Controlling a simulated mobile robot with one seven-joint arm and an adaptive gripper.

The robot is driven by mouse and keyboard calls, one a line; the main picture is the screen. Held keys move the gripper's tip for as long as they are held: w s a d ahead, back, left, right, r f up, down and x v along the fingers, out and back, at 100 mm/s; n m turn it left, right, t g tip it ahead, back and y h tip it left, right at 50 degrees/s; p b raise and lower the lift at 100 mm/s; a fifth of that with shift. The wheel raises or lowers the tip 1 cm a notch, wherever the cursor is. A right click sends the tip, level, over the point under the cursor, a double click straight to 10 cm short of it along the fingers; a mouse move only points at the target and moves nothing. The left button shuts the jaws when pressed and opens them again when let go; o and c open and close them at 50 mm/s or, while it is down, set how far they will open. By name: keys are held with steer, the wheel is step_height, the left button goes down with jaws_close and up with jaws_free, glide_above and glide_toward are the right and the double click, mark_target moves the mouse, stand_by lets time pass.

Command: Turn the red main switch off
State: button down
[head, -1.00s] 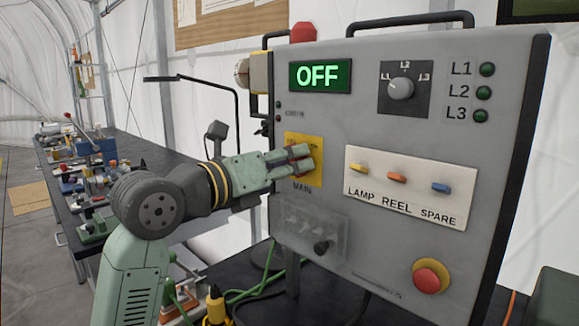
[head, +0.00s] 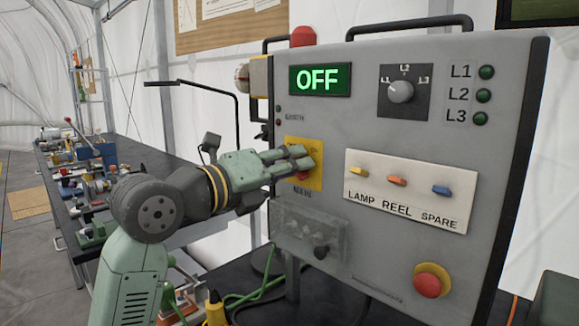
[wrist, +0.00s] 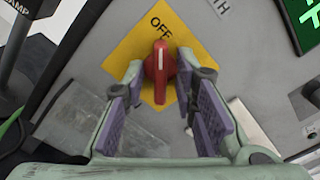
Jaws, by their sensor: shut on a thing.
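The red main switch (head: 303,177) is a rotary knob on a yellow plate (head: 316,183), on the left of the grey panel (head: 330,120). In the head view my fingers hide most of it. In the wrist view the knob (wrist: 159,78) sits between my two fingertips, its white line pointing toward the word OFF on the plate. My gripper (head: 301,158) is shut on the knob, one finger on each side. The display (head: 320,80) above reads OFF in green.
The panel also carries a selector dial (head: 401,91), several dark green lamps, three coloured toggles (head: 397,180) and a red emergency button (head: 428,284). A clear cover (head: 310,235) is below the switch. A cluttered bench (head: 85,190) stands at left.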

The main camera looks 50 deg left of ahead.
steer(key=c, duration=1.7)
jaws_free()
steer(key=s, duration=0.4)
steer(key=s+d, duration=0.1)
steer(key=s, duration=0.7)
steer(key=shift+d, duration=0.15)
